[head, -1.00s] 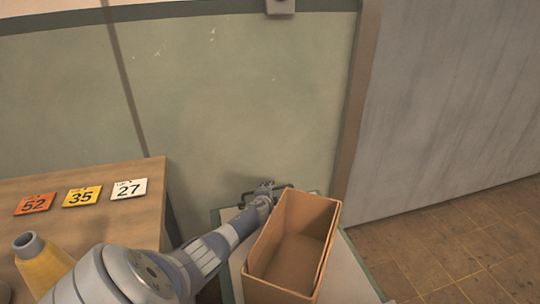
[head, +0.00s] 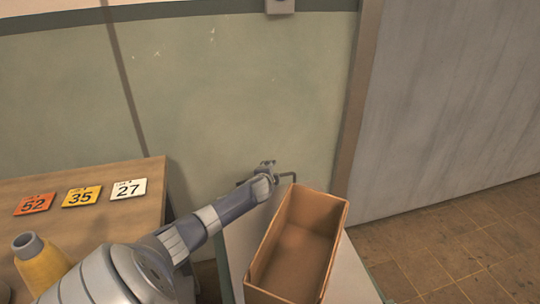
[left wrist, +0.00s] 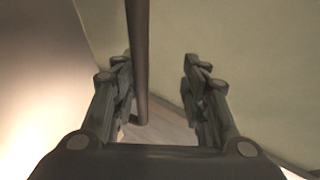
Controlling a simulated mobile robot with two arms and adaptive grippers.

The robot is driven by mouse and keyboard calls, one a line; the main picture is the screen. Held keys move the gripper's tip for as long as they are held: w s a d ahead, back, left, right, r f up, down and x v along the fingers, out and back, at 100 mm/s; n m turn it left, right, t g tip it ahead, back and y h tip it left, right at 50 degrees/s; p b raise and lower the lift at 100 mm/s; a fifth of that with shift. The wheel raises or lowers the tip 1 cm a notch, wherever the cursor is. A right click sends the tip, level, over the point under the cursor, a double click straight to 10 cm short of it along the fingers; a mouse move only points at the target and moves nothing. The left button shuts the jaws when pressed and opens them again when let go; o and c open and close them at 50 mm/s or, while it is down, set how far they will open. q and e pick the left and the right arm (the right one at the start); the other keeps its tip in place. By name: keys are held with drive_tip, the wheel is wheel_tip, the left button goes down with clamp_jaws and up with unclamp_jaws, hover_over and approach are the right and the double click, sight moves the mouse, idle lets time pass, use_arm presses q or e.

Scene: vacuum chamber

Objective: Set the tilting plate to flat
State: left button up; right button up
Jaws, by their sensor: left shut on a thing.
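The tilting plate (head: 355,272) is a pale panel with a green edge, below the middle of the head view, and looks tilted; its exact angle is hard to tell. A thin dark bar handle (head: 289,176) stands at its far edge. My left gripper (head: 267,165) is at that edge, shut on the handle. In the left wrist view the handle (left wrist: 138,60) runs between the fingers (left wrist: 158,80), nearer the left finger. An open brown box (head: 300,240) rests on the plate and hides much of it. My right gripper is not in view.
A green wall (head: 230,100) stands close behind the plate. Tiled floor (head: 450,250) is clear at right.

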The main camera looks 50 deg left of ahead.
use_arm(q)
drive_tip(key=shift+w+a+r, duration=0.1)
drive_tip(key=shift+a+r, duration=0.2)
drive_tip(key=shift+r, duration=0.25)
drive_tip(key=shift+s+d+r+p, duration=0.15)
drive_tip(key=shift+s+d+p, duration=0.35)
drive_tip(key=shift+p, duration=0.45)
drive_tip(key=p+v, duration=0.3)
drive_tip(key=shift+s+d, duration=0.35)
drive_tip(key=p+v, duration=0.6)
drive_tip(key=v, duration=0.1)
drive_tip(key=shift+s+d+f, duration=0.2)
drive_tip(key=shift+d+f, duration=0.05)
drive_tip(key=shift+f, duration=0.1)
drive_tip(key=shift+p, duration=0.35)
